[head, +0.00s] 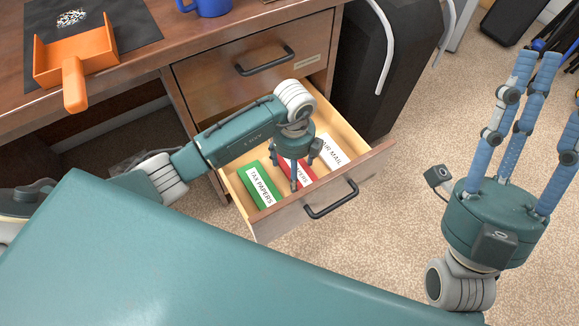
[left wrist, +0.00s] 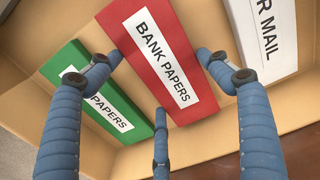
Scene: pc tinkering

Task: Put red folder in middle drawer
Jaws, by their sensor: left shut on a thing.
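The red folder (head: 306,172), labelled "BANK PAPERS" in the left wrist view (left wrist: 185,55), is in the open drawer (head: 360,173), between a green folder and a white one. My left gripper (head: 293,180) reaches down into this drawer. Its fingers, seen in the left wrist view (left wrist: 158,80), are shut on the red folder from both sides and the near end. In the head view the gripper hides part of the folder. My right gripper (head: 540,75) is open and empty, fingers upward, right of the desk above the carpet.
The green "TAX PAPERS" folder (head: 257,188) and white "AIR MAIL" folder (head: 330,152) flank the red one closely. A closed drawer (head: 220,73) is above. An orange dustpan (head: 75,58) and blue mug (head: 212,6) stand on the desk. A black case (head: 400,60) stands beside it.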

